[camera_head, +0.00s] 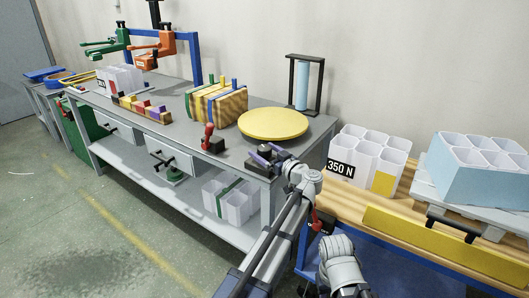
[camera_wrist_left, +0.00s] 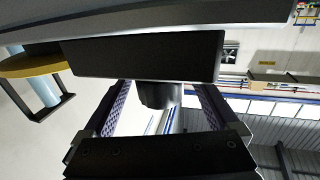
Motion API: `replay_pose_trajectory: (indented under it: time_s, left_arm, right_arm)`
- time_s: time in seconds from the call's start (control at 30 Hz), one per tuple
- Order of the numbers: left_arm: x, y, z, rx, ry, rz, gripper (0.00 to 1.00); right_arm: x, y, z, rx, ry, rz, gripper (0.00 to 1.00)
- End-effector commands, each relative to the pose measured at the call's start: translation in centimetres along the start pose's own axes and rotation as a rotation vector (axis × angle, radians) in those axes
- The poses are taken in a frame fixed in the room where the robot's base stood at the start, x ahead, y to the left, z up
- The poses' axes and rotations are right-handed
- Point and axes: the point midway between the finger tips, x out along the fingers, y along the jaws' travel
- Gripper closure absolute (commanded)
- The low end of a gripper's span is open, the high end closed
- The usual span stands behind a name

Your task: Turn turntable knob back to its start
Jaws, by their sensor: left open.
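The turntable is a round yellow disc (camera_head: 273,123) on the right end of the grey workbench. A dark knob (camera_wrist_left: 160,94) on a black block (camera_wrist_left: 145,57) shows in the left wrist view, between the two fingers. In the head view the black block (camera_head: 260,166) sits at the bench's front edge, in front of the disc, with the knob mostly hidden by the gripper. My left gripper (camera_head: 268,154) is open around the knob, with purple pads on either side. Contact cannot be told. My right gripper is not in view; a grey arm link of mine shows at the bottom.
A red-handled clamp (camera_head: 208,137) stands left of the black block. A striped wooden block (camera_head: 217,103) and a black frame with a light-blue cylinder (camera_head: 303,87) stand behind. A wooden table (camera_head: 405,215) with white containers (camera_head: 367,158) is at the right.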

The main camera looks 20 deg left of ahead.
Motion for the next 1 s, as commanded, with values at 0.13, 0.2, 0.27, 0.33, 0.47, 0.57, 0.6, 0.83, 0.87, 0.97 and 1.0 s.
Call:
replay_pose_trajectory:
  time_s: [0.13, 0.2, 0.27, 0.33, 0.47, 0.57, 0.6, 0.83, 0.87, 0.97, 1.0]
  left_arm:
    - [0.0, 0.0, 0.0, 0.000, 0.000, 0.000, 0.06]
    - [0.0, 0.0, -0.1, 0.000, 0.000, 0.000, 0.06]
    - [0.0, 0.0, -0.3, 0.000, 0.000, 0.000, 0.06]
    - [0.0, 0.0, -0.6, 0.000, 0.000, 0.000, 0.06]
    - [0.0, 0.0, -1.6, 0.000, 0.000, 0.000, 0.06]
    - [0.0, 0.0, -2.8, 0.000, 0.000, 0.000, 0.06]
    - [0.0, 0.0, -3.3, 0.000, 0.000, 0.000, 0.06]
    - [0.0, 0.0, -6.8, 0.000, 0.000, 0.000, 0.06]
    - [0.0, 0.0, -7.2, 0.000, 0.000, 0.000, 0.06]
    - [0.0, 0.0, -8.6, 0.000, 0.000, 0.000, 0.06]
    - [0.0, 0.0, -9.0, 0.000, 0.000, 0.000, 0.06]
  right_arm:
    - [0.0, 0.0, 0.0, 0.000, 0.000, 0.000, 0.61]
    - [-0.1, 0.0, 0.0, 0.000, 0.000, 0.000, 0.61]
    - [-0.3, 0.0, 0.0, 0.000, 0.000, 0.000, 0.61]
    - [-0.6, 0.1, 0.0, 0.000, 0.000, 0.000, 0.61]
    - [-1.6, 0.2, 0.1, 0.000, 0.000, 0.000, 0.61]
    - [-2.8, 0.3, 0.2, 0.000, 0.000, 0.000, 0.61]
    - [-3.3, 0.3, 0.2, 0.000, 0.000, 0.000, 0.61]
    - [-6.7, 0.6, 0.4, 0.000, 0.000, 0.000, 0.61]
    - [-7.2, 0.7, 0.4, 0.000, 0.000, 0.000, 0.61]
    - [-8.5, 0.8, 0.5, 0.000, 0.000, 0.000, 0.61]
    - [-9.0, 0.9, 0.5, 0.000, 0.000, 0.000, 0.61]
